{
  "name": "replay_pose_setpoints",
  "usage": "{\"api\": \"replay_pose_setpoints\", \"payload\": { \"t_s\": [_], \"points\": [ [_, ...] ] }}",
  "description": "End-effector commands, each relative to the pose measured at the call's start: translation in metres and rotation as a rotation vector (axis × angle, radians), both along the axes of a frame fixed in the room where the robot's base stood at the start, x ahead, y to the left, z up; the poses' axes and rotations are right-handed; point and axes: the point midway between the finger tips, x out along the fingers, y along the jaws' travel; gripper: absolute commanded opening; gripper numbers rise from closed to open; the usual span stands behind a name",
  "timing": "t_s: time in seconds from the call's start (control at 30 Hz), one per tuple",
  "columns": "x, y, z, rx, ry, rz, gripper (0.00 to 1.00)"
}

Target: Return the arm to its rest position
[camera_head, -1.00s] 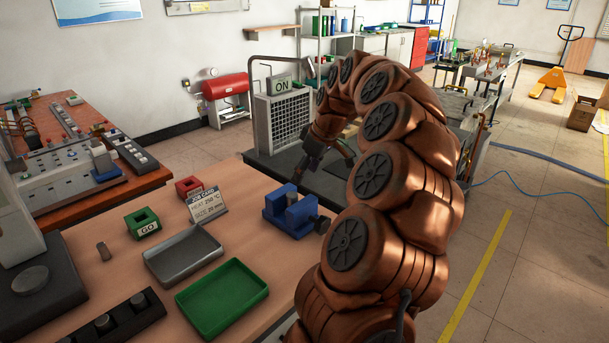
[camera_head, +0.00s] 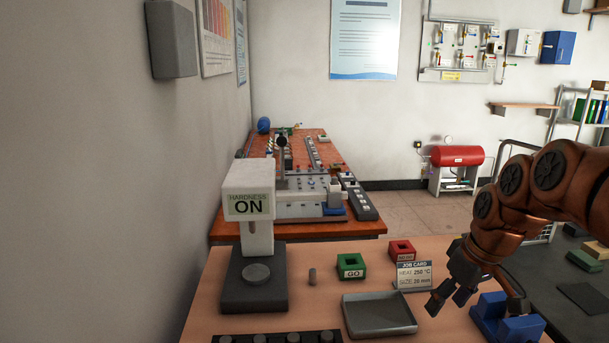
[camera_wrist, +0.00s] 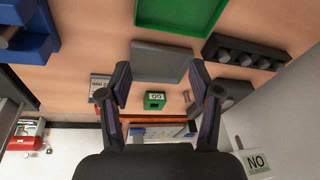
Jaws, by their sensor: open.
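My gripper (camera_head: 452,298) is at the end of my copper-coloured arm (camera_head: 535,190), which comes in from the right in the head view. Its fingers point down and left, above the wooden table near the blue vise-like block (camera_head: 508,318). In the wrist view my gripper (camera_wrist: 160,80) has its two dark fingers spread wide apart, with nothing between them. The grey tray (camera_wrist: 165,62) and the green GO block (camera_wrist: 154,101) lie beyond the fingers there.
A job card (camera_head: 414,274), the green GO block (camera_head: 351,266), a red block (camera_head: 402,251), a small grey cylinder (camera_head: 312,277) and the grey tray (camera_head: 378,315) share the table. A wall is close on the left.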

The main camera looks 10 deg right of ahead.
Motion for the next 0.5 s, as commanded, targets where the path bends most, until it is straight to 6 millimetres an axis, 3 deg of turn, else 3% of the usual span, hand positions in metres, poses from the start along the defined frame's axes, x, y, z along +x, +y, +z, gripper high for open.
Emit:
{"api": "replay_pose_setpoints", "payload": {
  "t_s": [0.03, 0.2, 0.33, 0.5],
  "points": [
    [-0.015, 0.025, 0.000, -0.006, 0.029, 0.012, 0.63],
    [-0.068, 0.083, -0.013, -0.032, 0.129, -0.007, 0.63],
    [-0.116, 0.113, -0.027, -0.061, 0.208, -0.050, 0.63],
    [-0.178, 0.133, -0.048, -0.106, 0.297, -0.135, 0.63]
  ]
}}
